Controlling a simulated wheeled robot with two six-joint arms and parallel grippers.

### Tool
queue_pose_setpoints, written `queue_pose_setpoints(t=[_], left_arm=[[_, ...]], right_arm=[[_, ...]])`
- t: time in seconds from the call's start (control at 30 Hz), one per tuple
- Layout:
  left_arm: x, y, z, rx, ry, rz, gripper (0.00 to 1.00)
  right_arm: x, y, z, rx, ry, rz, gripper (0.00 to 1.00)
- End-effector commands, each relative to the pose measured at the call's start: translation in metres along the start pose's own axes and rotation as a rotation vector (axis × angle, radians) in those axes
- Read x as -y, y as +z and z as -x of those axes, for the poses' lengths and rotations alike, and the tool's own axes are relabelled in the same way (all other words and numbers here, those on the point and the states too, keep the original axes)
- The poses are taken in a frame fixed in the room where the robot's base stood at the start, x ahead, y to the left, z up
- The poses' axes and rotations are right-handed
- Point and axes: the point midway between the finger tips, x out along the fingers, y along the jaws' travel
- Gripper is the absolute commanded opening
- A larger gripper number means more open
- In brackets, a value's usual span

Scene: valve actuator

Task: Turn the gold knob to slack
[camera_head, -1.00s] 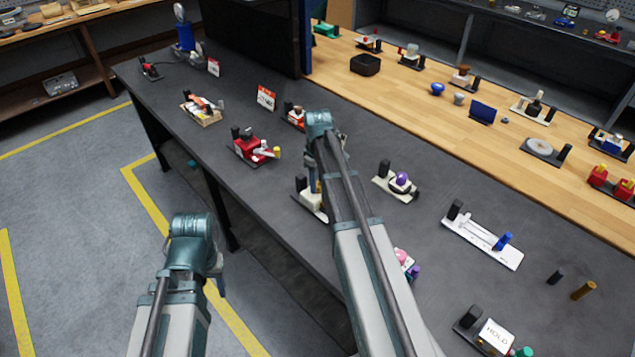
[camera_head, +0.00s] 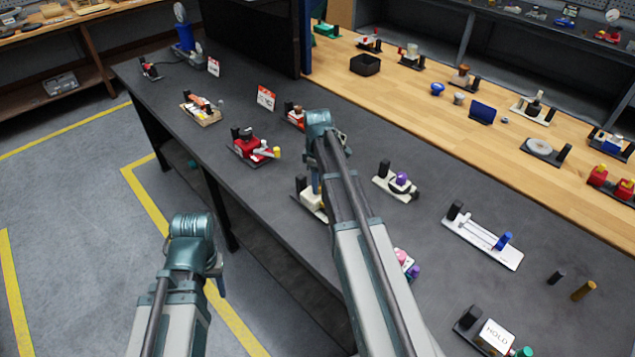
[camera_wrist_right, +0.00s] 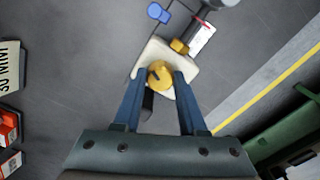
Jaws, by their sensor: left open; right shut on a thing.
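The gold knob (camera_wrist_right: 159,74) stands on a white base plate (camera_wrist_right: 152,53) in the right wrist view, with a dark mark on its top. My right gripper (camera_wrist_right: 161,78) has its blue fingers on both sides of the knob and is shut on it. In the head view my right gripper (camera_head: 315,183) points down at the pale device (camera_head: 313,201), and my own arm hides the knob. My left gripper (camera_head: 219,285) is open, low beside the dark table and away from the device.
In the right wrist view a second gold part (camera_wrist_right: 180,46) and a white tag (camera_wrist_right: 201,38) sit just beyond the knob. The dark table (camera_head: 290,235) holds several other devices, including a purple-knobbed one (camera_head: 401,179) to the right and a red one (camera_head: 252,148) to the left.

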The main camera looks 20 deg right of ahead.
Motion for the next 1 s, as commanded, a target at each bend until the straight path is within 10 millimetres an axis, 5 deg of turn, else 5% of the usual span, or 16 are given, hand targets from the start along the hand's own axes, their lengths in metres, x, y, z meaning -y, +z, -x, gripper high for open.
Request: queue_pose_setpoints(t=[0.13, 0.17, 0.3, 0.73, 1.0], left_arm=[[0.0, 0.0, 0.0, 0.0, 0.0, 0.0, 0.5], [0.0, 0.0, 0.0, 0.0, 0.0, 0.0, 0.5], [0.0, 0.0, 0.0, 0.0, 0.0, 0.0, 0.5], [0.0, 0.0, 0.004, 0.0, 0.0, 0.0, 0.5], [0.003, 0.002, 0.028, 0.0, 0.0, -0.001, 0.5]], right_arm=[[0.0, 0.0, 0.0, 0.0, 0.0, -0.001, 0.0], [0.0, 0.0, 0.0, 0.0, 0.0, -0.001, 0.46], [0.0, 0.0, 0.0, 0.0, 0.0, -0.001, 0.71], [0.0, 0.0, 0.004, 0.0, 0.0, -0.001, 0.71], [0.0, 0.0, 0.028, 0.0, 0.0, -0.001, 0.71]])
